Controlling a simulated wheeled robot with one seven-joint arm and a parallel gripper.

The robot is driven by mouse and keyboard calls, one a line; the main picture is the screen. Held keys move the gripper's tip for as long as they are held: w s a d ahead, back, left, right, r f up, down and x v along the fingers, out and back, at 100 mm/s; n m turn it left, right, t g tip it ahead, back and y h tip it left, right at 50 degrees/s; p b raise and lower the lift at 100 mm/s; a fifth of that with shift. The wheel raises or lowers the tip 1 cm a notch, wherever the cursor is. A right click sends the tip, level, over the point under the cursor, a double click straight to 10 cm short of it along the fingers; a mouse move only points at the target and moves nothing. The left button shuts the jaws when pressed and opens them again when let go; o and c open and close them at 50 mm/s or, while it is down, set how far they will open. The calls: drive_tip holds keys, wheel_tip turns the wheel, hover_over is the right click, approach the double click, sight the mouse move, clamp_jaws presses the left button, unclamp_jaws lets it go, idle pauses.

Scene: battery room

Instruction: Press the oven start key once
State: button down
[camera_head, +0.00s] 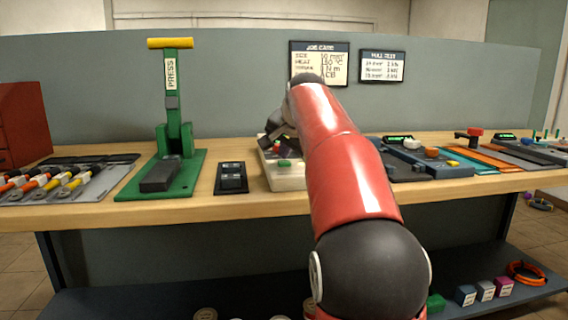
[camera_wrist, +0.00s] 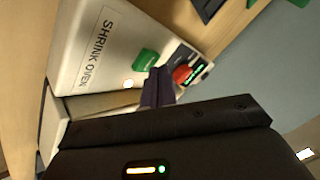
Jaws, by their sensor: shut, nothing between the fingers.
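The shrink oven is a cream box on the bench, seen in the head view (camera_head: 290,182) and, with its printed "SHRINK OVEN" label, in the wrist view (camera_wrist: 75,45). A green key (camera_wrist: 147,58) sits on its top; it also shows in the head view (camera_head: 284,163). A red key (camera_wrist: 182,74) and a small lit display lie beside it. My gripper (camera_wrist: 160,72) is shut and empty, its fingertips close to the green and red keys. I cannot tell whether they touch either. In the head view my gripper (camera_head: 270,139) is over the oven's back, partly hidden by my arm.
A green press (camera_head: 174,130) and a small dark device (camera_head: 230,178) stand left of the oven. Tools and trays, including a grey-blue unit (camera_head: 430,168), crowd the right. A job card (camera_head: 320,64) hangs on the panel behind. Bare bench shows beside the oven.

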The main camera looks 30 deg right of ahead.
sight(285, 163)
drive_tip(key=shift+f+b, duration=0.3)
drive_tip(key=shift+f, duration=0.15)
idle(0.7)
drive_tip(key=shift+r, duration=0.15)
drive_tip(key=shift+r+p, duration=0.75)
drive_tip(key=shift+p, duration=0.25)
wheel_tip(285, 163, up, 3)
drive_tip(key=p, duration=0.2)
drive_tip(key=shift+f+p, duration=0.2)
drive_tip(key=shift+p, duration=0.15)
drive_tip(key=shift+r, duration=1.15)
